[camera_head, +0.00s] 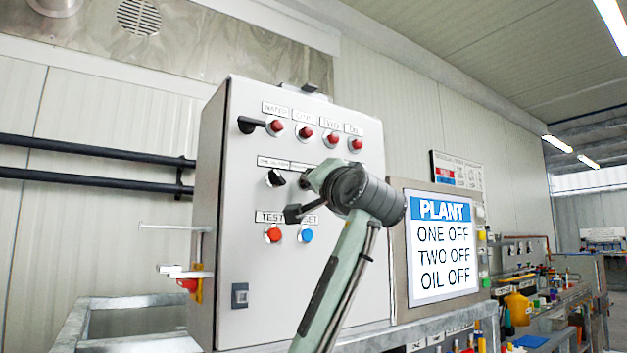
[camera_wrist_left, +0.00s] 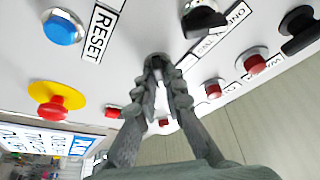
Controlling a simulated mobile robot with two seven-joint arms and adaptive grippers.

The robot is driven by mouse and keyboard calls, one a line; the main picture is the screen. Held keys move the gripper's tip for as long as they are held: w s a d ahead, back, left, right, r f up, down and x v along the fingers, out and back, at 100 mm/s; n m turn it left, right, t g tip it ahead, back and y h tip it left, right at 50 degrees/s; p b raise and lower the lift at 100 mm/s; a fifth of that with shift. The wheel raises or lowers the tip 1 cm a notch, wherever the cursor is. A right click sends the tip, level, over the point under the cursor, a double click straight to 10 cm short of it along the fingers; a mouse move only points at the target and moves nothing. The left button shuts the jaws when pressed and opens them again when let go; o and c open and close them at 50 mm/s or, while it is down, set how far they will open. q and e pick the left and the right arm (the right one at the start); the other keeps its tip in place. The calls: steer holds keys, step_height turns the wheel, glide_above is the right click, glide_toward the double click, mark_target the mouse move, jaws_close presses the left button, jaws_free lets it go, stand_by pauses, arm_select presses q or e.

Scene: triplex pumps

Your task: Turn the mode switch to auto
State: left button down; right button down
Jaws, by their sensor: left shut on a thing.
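The grey control cabinet (camera_head: 225,210) stands in front of me with lamps, knobs and buttons on its face. My left gripper (camera_wrist_left: 158,85) is shut on a small dark knob (camera_wrist_left: 154,62) on the panel, seen in the left wrist view. The fingers cover most of the knob, so its setting and label cannot be read. My right gripper is not in view.
Red lamps (camera_head: 305,132) line the cabinet's top row beside a black knob (camera_head: 250,124). Below are a red button (camera_head: 273,234) and a blue reset button (camera_head: 306,235). A red mushroom button (camera_wrist_left: 55,102) is near the gripper. The plant screen (camera_head: 443,247) stands right of the cabinet.

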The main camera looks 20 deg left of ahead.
arm_select(q)
steer(key=c, duration=1.6)
jaws_free()
steer(key=v, duration=1.2)
